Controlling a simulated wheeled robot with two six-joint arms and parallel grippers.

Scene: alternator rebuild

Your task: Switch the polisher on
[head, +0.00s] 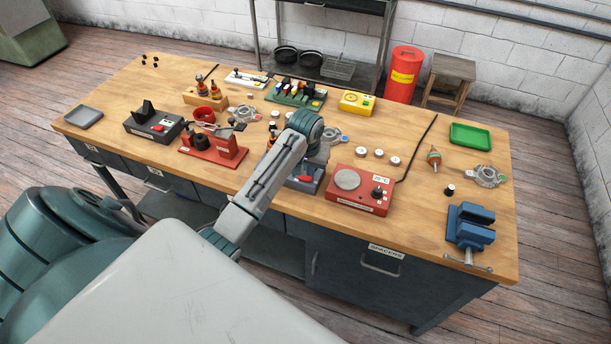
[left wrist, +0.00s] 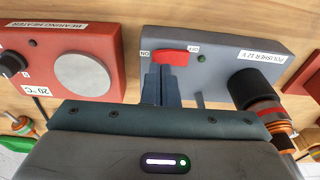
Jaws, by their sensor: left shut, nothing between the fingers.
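The polisher is a dark grey box labelled POLISHER 12 V (left wrist: 228,50), upside down in the left wrist view. Its red switch (left wrist: 172,57) sits between the ON and OFF labels. A small dark green lamp (left wrist: 201,58) is beside the OFF label and does not look lit. My left gripper (left wrist: 162,72) is shut and empty, with its fingertips at the ON-side end of the switch; I cannot tell whether they touch. In the head view the polisher (head: 303,187) is partly hidden by my left arm. My right gripper is not in view.
The red bearing heater (head: 346,199) stands right of the polisher. A black cylinder (left wrist: 247,88) with a red and copper-coloured part is at the polisher's other side. A blue vise (head: 470,227) is at the right front corner. Other fixtures and small parts crowd the bench.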

